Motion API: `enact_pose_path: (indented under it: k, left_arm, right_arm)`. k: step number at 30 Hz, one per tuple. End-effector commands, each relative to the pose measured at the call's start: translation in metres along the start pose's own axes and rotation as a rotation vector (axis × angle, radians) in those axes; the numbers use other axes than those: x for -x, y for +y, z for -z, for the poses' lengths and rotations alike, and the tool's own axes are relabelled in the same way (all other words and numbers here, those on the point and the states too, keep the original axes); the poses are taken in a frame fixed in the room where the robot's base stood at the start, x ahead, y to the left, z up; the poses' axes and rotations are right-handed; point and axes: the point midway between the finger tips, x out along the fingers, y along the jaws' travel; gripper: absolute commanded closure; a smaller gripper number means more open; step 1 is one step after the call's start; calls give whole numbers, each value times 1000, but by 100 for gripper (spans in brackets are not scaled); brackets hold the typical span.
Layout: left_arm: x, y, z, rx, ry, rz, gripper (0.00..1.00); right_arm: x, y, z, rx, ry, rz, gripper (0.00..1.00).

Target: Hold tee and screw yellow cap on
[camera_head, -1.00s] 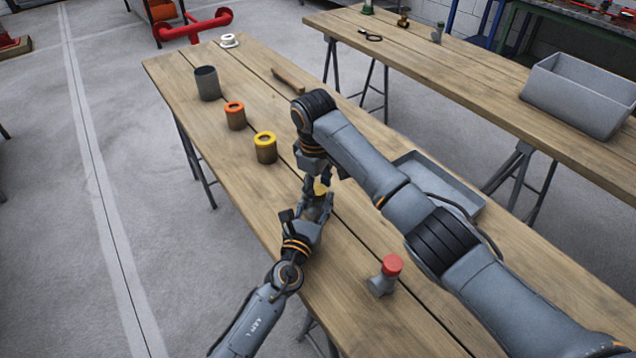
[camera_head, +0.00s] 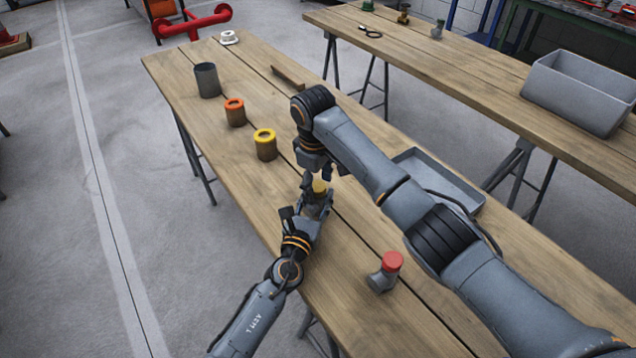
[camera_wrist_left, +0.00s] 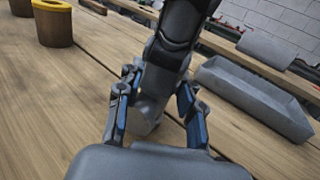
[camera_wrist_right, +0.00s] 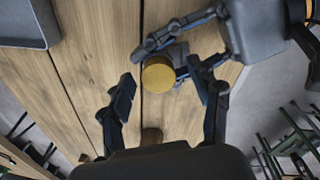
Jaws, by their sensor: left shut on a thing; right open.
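My left gripper (camera_head: 314,203) is shut on the grey tee (camera_wrist_left: 147,112) and holds it near the middle of the table. The yellow cap (camera_head: 319,186) sits at the top of the tee, upright as far as I can see. It shows as a round yellow disc in the right wrist view (camera_wrist_right: 158,75). How far it is threaded on cannot be told. My right gripper (camera_wrist_right: 162,88) is open, pointing down just above the cap, with a finger on each side and gaps between. In the left wrist view the cap is hidden.
A red-capped grey fitting (camera_head: 384,272) stands near the front. A yellow-rimmed pot (camera_head: 266,147), an orange-rimmed pot (camera_head: 235,114) and a grey cup (camera_head: 207,81) line the left side. A grey tray (camera_head: 455,186) lies behind my right arm. A grey bin (camera_head: 578,95) stands on the far table.

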Motion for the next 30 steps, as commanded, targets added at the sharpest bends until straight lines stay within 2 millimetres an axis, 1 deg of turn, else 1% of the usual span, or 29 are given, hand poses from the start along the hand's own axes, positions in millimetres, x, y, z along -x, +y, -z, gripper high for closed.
enact_pose_path:
  k: [1,5,8,15,19,21,24,30]
  left_arm:
    - [2,1,8,-2,13,0,100]
    - [2,1,8,-2,13,0,100]
    - [2,1,8,-2,13,0,100]
    - [2,1,8,-2,14,0,100]
    - [2,1,8,-2,14,0,100]
    - [2,1,8,-2,14,0,100]
    - [2,1,8,-2,14,0,100]
    - [2,1,8,-2,14,0,100]
  right_arm:
    - [1,0,0,0,1,-1,38]
    - [13,1,1,0,3,-3,38]
    - [32,0,0,-1,5,-3,38]
    - [84,-1,0,0,4,-4,38]
    - [105,0,-1,0,3,-6,38]
    - [113,-1,-1,0,4,-6,38]
    - [119,-2,-1,0,2,-3,38]
    - [122,-2,-2,-1,1,-2,38]
